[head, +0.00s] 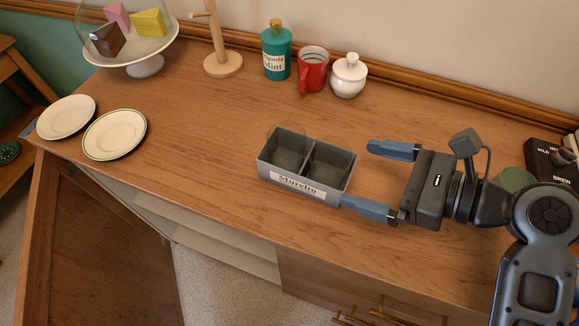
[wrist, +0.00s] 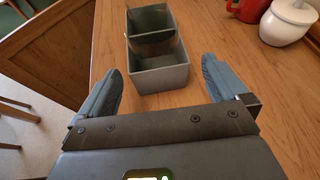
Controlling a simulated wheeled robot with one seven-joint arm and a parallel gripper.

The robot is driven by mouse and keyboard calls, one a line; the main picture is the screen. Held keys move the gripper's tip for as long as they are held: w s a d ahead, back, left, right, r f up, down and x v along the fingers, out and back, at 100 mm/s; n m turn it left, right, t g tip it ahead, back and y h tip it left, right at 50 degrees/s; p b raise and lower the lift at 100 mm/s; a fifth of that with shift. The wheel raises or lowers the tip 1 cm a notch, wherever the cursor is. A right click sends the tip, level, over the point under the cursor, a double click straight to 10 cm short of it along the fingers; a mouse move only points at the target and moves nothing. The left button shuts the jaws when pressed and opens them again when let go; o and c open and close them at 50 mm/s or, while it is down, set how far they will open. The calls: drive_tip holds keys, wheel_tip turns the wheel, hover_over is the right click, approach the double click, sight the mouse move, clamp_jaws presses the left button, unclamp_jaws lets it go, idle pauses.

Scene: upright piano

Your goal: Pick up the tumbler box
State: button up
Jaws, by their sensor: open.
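The tumbler box (head: 300,185) is a grey open box with two compartments and a white front label reading "Murelto". It stands upright on the wooden sideboard top. Faint see-through rounded shapes, perhaps glass tumblers, show in its compartments. My gripper (head: 357,175) is open and empty at the box's right end, one finger near the back right corner and the other near the front right corner. In the wrist view, the box (wrist: 160,80) lies ahead between the spread fingers (wrist: 160,68). Whether the front finger touches the box I cannot tell.
A wooden mug stand (head: 222,64), a domed cake stand (head: 145,66) and two plates (head: 115,134) are left. The sideboard (head: 190,130) is clear left of the box.

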sight(320, 158)
drive_tip(key=shift+w+a+r+g+y, duration=0.2)
drive_tip(key=shift+a+r+g+y, duration=0.25)
drive_tip(key=shift+g, duration=0.25)
drive_tip(key=shift+r+x, duration=0.15)
drive_tip(key=shift+x, duration=1.8)
drive_tip(key=shift+r+x, duration=0.15)
drive_tip(key=shift+x, duration=1.8)
drive_tip(key=shift+w, duration=0.15)
drive_tip(key=shift+c, duration=0.4)
drive_tip(key=c, duration=0.7)
drive_tip(key=shift+r, duration=0.1)
